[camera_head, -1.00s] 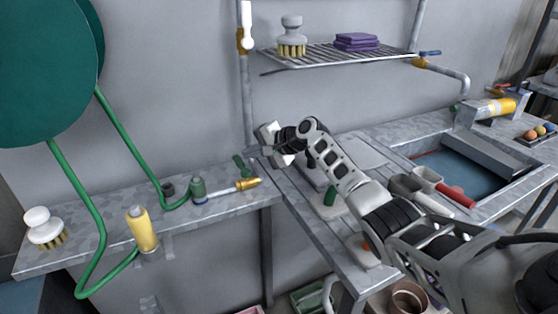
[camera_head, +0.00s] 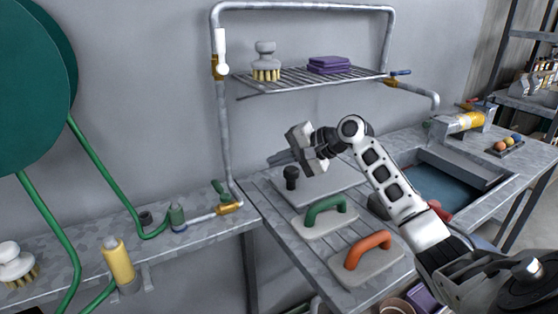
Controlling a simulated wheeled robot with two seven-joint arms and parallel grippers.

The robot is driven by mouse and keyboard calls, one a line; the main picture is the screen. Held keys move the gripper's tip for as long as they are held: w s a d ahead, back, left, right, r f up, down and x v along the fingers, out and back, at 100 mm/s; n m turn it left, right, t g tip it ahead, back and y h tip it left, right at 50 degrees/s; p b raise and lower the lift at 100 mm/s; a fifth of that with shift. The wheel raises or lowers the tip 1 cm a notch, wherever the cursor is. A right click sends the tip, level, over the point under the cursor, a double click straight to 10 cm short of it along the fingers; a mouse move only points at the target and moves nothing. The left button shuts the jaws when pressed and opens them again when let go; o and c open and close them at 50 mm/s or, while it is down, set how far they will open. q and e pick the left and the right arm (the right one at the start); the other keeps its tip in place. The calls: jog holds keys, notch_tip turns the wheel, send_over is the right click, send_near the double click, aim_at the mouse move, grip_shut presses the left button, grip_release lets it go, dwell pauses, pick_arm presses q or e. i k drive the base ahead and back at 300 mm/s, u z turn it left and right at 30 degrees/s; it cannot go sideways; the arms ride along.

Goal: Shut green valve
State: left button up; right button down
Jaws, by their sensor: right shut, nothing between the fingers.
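The green valve has a small green lever (camera_head: 219,188) that slants up and to the left from a brass fitting (camera_head: 230,208). The fitting joins a short pipe at the right end of the left-hand counter, by the foot of the upright pipe. My right gripper (camera_head: 275,160) is shut and empty. It is in the air to the right of the green lever and a little higher in the picture, apart from it. My left gripper is out of view.
A green-handled board (camera_head: 324,227) and an orange-handled board (camera_head: 366,266) lie on the slatted counter below my right arm. A wire shelf (camera_head: 290,82) holds a brush (camera_head: 265,62) and purple pads (camera_head: 329,65). A yellow bottle (camera_head: 118,261) stands at left.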

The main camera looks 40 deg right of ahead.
aim_at(224, 197)
jog(key=k, duration=1)
